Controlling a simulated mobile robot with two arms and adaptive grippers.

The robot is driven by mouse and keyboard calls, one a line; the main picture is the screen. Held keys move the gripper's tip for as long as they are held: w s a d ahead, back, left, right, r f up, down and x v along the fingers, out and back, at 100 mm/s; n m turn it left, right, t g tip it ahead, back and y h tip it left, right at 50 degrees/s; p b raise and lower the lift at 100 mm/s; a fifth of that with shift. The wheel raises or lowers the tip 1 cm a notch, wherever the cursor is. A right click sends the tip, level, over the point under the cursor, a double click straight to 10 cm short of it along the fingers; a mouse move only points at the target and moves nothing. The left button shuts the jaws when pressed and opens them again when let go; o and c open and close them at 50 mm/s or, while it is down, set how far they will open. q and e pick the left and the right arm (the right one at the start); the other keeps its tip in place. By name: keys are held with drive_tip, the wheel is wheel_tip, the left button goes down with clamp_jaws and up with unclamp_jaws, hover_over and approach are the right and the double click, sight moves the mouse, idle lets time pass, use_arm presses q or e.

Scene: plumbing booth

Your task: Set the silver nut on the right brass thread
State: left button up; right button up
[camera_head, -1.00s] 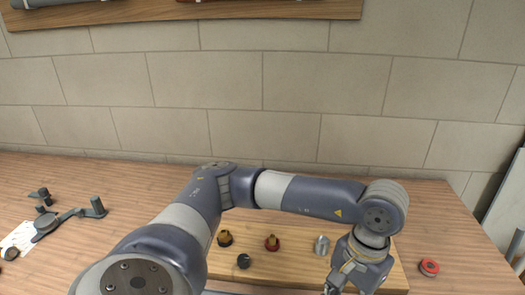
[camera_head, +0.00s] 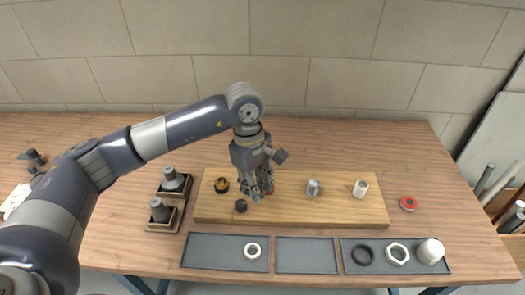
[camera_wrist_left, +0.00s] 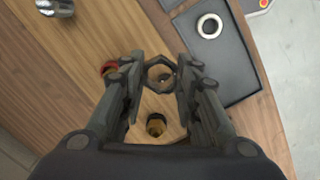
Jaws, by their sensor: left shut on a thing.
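The silver nut (camera_wrist_left: 147,80) is a hexagonal ring held between the two fingers of my left gripper (camera_wrist_left: 160,78); its hole faces the wrist camera. In the head view my left gripper (camera_head: 258,190) is low over the board and hides the nut. The right brass thread, with a red base (camera_head: 270,191), is mostly hidden behind the gripper there; its red part (camera_wrist_left: 109,68) shows beside a finger in the wrist view, off to the nut's left. My right gripper is out of view.
Grey trays (camera_head: 306,256) in front hold a white ring (camera_head: 252,250) and other parts. Dark fittings (camera_head: 172,180) stand left of the board.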

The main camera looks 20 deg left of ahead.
use_arm(q)
drive_tip(key=w+n+p, duration=0.1)
drive_tip(key=w+n, duration=0.2)
drive_tip(key=n, duration=0.1)
drive_tip(key=w+n+p, duration=0.1)
drive_tip(key=w+n, duration=0.1)
drive_tip(key=n, duration=0.2)
drive_tip(key=w+n+t+p, duration=0.1)
drive_tip(key=w+n+p, duration=0.1)
drive_tip(key=w+n, duration=0.1)
drive_tip(key=shift+w+a+n, duration=0.15)
drive_tip(key=shift+w+n, duration=0.2)
drive_tip(key=shift+n, duration=0.15)
drive_tip(key=shift+w+a+f+n, duration=0.1)
drive_tip(key=shift+w+f+n, duration=0.15)
drive_tip(key=shift+n, duration=0.15)
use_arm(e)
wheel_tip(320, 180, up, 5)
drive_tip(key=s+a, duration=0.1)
use_arm(q)
drive_tip(key=shift+f+b, duration=0.3)
drive_tip(key=shift+f, duration=0.55)
drive_tip(key=shift+f+b, duration=0.6)
drive_tip(key=shift+f, duration=0.65)
drive_tip(key=shift+f+b, duration=0.95)
drive_tip(key=shift+f, duration=0.4)
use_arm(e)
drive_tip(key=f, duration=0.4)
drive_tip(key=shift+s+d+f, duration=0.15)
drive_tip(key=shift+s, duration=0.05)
